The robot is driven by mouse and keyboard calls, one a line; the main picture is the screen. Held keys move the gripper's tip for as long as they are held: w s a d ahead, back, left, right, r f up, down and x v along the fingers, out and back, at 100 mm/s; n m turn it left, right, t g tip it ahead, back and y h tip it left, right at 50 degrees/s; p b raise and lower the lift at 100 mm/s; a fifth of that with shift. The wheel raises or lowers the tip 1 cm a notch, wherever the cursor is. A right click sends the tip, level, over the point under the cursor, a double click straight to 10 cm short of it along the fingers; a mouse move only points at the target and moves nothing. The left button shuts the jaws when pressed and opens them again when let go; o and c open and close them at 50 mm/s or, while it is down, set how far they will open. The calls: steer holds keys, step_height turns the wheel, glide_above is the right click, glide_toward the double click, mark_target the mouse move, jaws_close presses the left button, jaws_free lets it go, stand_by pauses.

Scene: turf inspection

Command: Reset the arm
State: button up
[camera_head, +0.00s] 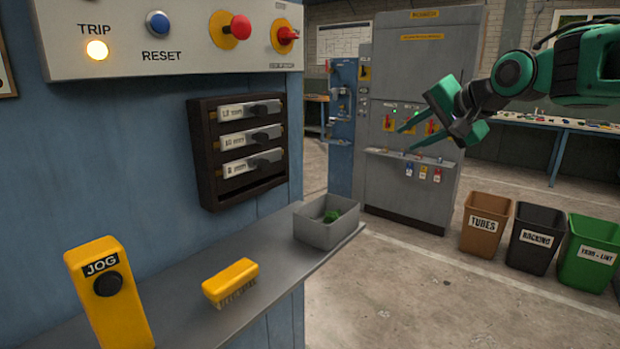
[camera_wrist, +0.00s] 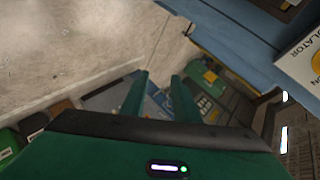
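My gripper (camera_head: 420,128) is green and hangs at the right in the head view, in the air in front of a grey cabinet. Its two fingers are apart with nothing between them. The fingers also show in the wrist view (camera_wrist: 158,95), spread and empty. My green arm (camera_head: 590,65) reaches in from the upper right. A blue RESET button (camera_head: 158,24) sits on the grey panel at the upper left, beside a lit amber TRIP lamp (camera_head: 97,50). My gripper is well away from this panel.
A shelf (camera_head: 185,315) holds a yellow JOG box (camera_head: 105,300), a yellow brush (camera_head: 230,281) and a grey bin (camera_head: 325,230) with green bits. A dark rack (camera_head: 240,150) has several switches. Brown (camera_head: 486,225), black (camera_head: 535,240) and green (camera_head: 588,255) bins stand on the floor.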

steer(key=s+d+f+g+h, duration=0.5)
steer(key=s+d+f, duration=0.9)
steer(key=s+f, duration=0.3)
steer(key=s+d+f+g, duration=0.1)
steer(key=s+f+g, duration=0.1)
steer(key=s, duration=0.5)
steer(key=s+d+f+n+g, duration=0.1)
steer(key=s+f+g, duration=0.1)
steer(key=s+f, duration=0.3)
steer(key=s+d+f+g, duration=0.1)
steer(key=s+f, duration=0.3)
steer(key=s, duration=0.7)
steer(key=shift+d+f+n+g+y, duration=0.15)
steer(key=shift+d+n+g+y, duration=0.15)
steer(key=shift+n+g, duration=0.1)
steer(key=shift+w+f, duration=0.25)
steer(key=shift+w, duration=0.4)
